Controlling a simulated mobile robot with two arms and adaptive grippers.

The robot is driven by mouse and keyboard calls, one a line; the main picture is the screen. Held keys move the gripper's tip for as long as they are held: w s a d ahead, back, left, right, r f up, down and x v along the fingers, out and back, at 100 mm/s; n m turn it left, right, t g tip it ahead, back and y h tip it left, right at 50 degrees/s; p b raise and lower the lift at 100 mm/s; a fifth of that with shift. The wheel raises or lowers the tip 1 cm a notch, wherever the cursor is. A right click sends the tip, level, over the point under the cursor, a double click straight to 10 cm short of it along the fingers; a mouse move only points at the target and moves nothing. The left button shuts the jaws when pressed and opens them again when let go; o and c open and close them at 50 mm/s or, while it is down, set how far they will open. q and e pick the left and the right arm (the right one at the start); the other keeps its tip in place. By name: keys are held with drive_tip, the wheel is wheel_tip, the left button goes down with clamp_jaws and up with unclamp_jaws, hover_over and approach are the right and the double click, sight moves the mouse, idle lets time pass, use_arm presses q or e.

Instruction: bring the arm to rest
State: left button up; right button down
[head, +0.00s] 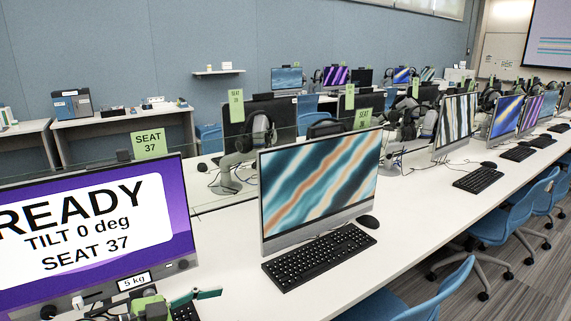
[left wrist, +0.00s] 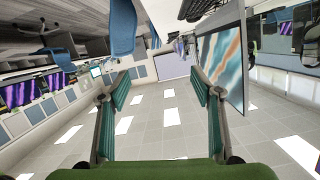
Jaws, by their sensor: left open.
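My left gripper (head: 196,298) shows at the bottom edge of the head view, in front of the lower right corner of the seat 37 monitor (head: 90,235). Only its green body and part of a teal finger show there. In the left wrist view its two teal fingers (left wrist: 161,95) stand wide apart with nothing between them. The wrist picture is upside down, with ceiling lights low in the frame. The monitor reads READY, TILT 0 deg, SEAT 37. My right gripper is in neither view.
A monitor with a striped picture (head: 320,185), a black keyboard (head: 318,259) and a mouse (head: 368,221) stand on the white desk (head: 415,215) to the right. A headset (head: 258,133) hangs behind. Blue chairs (head: 510,215) line the front. Bare desk lies right of the mouse.

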use_arm(q)
wheel_tip(320, 180, up, 6)
drive_tip(key=d+n+t, duration=0.2)
drive_tip(key=t, duration=0.3)
drive_tip(key=w+a+r+n+t+y, duration=0.1)
drive_tip(key=a+r+n+t+y, duration=0.1)
drive_tip(key=a+n+t+y, duration=0.45)
drive_tip(key=s+a+f+n+g+y, duration=0.3)
drive_tip(key=a+f+y, duration=0.1)
drive_tip(key=f, duration=0.3)
drive_tip(key=s+a+f+n+g+y, duration=0.3)
drive_tip(key=s+f+y, duration=0.1)
drive_tip(key=f, duration=0.3)
drive_tip(key=s+d+f+m+g+h, duration=0.1)
drive_tip(key=s+d+f+g, duration=0.1)
drive_tip(key=s+f+g, duration=0.4)
drive_tip(key=s+d+f+m+g+h, duration=0.1)
drive_tip(key=s+d+f, duration=0.2)
drive_tip(key=s, duration=0.6)
drive_tip(key=s+d+f+m+g+h, duration=0.1)
drive_tip(key=s+d+f+m+g, duration=0.1)
drive_tip(key=s+f+g, duration=0.4)
wheel_tip(320, 180, down, 22)
drive_tip(key=s+t, duration=0.1)
drive_tip(key=s, duration=0.1)
drive_tip(key=s+a+f+g, duration=0.1)
drive_tip(key=s+a+f, duration=0.2)
drive_tip(key=s+f, duration=1.4)
drive_tip(key=shift+f, duration=0.5)
drive_tip(key=shift+y, duration=0.25)
